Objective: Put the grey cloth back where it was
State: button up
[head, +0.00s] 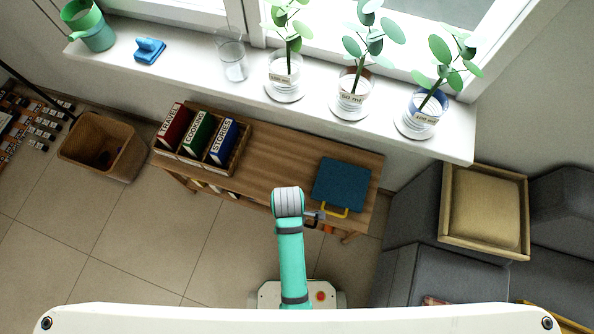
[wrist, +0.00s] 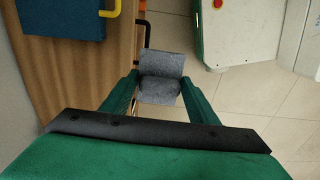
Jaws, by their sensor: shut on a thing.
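The grey cloth (wrist: 161,66) shows in the wrist view between the green fingers of my gripper (wrist: 160,84). My gripper is shut on it, and the cloth sticks out past the fingertips. It is held beside the front edge of the wooden bench (wrist: 118,62), with tiled floor beyond it. In the head view my arm reaches to the bench's front edge, left of and below the blue case (head: 341,184). My gripper (head: 316,215) is mostly hidden by the arm there, and I cannot make out the cloth clearly.
A crate of labelled books (head: 240,155) stands on the bench's left; bare wood lies between it and the case. Potted plants and a glass (head: 233,62) line the windowsill (head: 180,60). A bin (head: 103,147) stands left, a grey sofa (head: 410,210) right.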

jog(key=w+f, duration=0.3)
jog(key=w, duration=0.1)
jog(key=w+d+f, duration=0.1)
jog(key=w+f, duration=0.2)
jog(key=w, duration=0.2)
jog(key=w+d+f, duration=0.1)
jog(key=w+f, duration=0.2)
jog(key=w, duration=0.1)
jog(key=shift+w, duration=0.15)
jog(key=shift+w+f, duration=0.15)
jog(key=shift+f, duration=0.1)
jog(key=shift+w+d+f, duration=0.1)
jog(key=shift+w+f, duration=0.05)
jog(key=shift+f, duration=1.5)
jog(key=shift+f, duration=0.1)
jog(key=o, duration=1.1)
